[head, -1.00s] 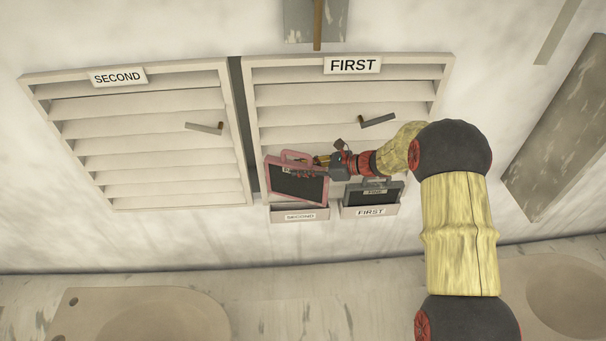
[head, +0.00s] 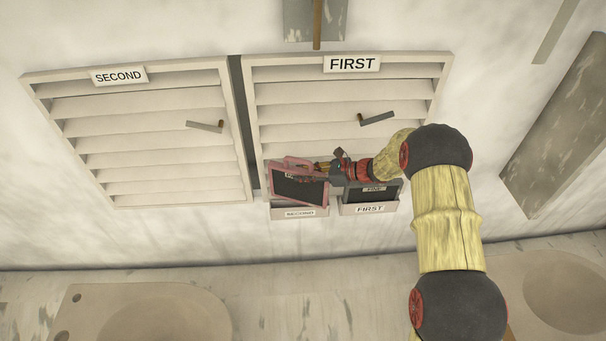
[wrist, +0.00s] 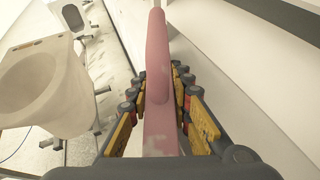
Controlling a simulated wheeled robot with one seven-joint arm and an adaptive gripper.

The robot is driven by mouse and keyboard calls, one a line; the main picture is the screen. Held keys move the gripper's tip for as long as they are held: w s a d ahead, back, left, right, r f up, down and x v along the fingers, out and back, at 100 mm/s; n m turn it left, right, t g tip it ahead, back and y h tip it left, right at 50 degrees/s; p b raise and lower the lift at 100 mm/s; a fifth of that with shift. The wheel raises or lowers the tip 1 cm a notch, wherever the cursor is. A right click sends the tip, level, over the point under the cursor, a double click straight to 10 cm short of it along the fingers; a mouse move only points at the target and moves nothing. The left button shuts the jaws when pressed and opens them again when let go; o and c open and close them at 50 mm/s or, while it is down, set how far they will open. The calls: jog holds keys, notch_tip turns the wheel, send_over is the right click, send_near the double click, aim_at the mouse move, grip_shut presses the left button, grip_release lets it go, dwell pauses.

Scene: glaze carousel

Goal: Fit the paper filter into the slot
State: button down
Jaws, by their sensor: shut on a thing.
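The paper filter (head: 300,187), a dark panel in a pink frame with a handle, is in front of the louvred panels in the head view. Its label is mostly covered; only a "P" shows. My gripper (head: 318,168) is shut on its handle from the right. In the wrist view, the pink bar (wrist: 160,90) runs between the gripper's fingers (wrist: 162,82). The filter's lower edge is just above or at the holder marked SECOND (head: 299,213); I cannot tell whether it is inside. A dark filter marked FINE (head: 374,196) stands in the holder marked FIRST (head: 369,209).
Large louvred panels marked SECOND (head: 150,140) and FIRST (head: 330,98) carry small handles (head: 377,118). A pale basin (head: 145,315) is at lower left, and another (head: 565,290) at lower right. The wall left of the holders is clear.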

jog(key=shift+f+b, duration=0.3)
jog(key=shift+f, duration=0.05)
jog(key=c, duration=1.6)
grip_release()
jog(key=shift+c, duration=0.2)
jog(key=shift+r, duration=0.1)
